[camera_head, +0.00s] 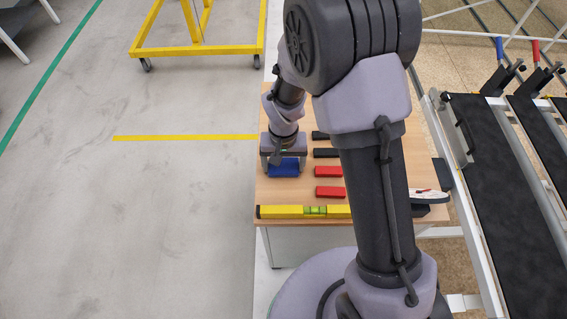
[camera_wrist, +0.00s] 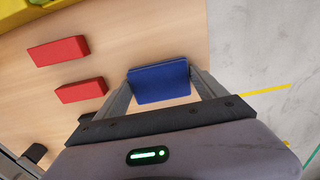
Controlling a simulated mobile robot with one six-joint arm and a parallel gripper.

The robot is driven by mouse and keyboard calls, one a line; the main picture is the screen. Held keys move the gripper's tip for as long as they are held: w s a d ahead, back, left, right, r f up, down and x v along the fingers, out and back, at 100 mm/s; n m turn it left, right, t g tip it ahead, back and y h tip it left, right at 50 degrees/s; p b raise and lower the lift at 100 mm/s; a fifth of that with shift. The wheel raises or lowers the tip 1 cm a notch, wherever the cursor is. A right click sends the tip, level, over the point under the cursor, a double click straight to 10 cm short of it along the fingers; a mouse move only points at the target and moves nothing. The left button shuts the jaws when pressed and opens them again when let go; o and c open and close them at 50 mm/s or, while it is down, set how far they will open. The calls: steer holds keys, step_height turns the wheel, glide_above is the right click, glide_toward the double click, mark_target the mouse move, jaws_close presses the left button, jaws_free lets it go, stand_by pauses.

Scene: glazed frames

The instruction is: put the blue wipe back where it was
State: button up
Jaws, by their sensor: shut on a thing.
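The blue wipe (camera_head: 284,168) is at the left part of the wooden table (camera_head: 280,197). It also shows in the wrist view (camera_wrist: 160,83), between the two fingers. My gripper (camera_head: 284,170) points down and is shut on the wipe, with a finger at each side of it. Whether the wipe touches the tabletop or is held slightly above it, I cannot tell.
Two red blocks (camera_head: 328,171) (camera_head: 330,191) and dark blocks (camera_head: 326,153) lie right of the wipe. A yellow spirit level (camera_head: 283,212) lies along the table's near edge. A black conveyor (camera_head: 500,170) stands at the right. My arm hides part of the table.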

steer(key=o, duration=1.3)
steer(key=shift+f, duration=0.1)
steer(key=shift+c, duration=0.2)
step_height(320, 180, up, 12)
steer(key=p, duration=0.4)
step_height(320, 180, up, 10)
steer(key=m+t, duration=0.1)
steer(key=t, duration=0.1)
glide_above(283, 166)
steer(key=s+d, duration=0.2)
steer(key=d, duration=0.1)
steer(key=s+d+r+m+t+y, duration=0.1)
steer(key=s+d+r+t, duration=0.1)
steer(key=s+r, duration=0.4)
steer(key=s+d+r+m+t+y, duration=0.1)
steer(key=s+d+r+m, duration=0.1)
steer(key=s+r, duration=0.3)
steer(key=s+d, duration=0.1)
steer(key=s, duration=0.3)
steer(key=shift+d+r+t, duration=0.3)
steer(key=shift+r+t, duration=0.1)
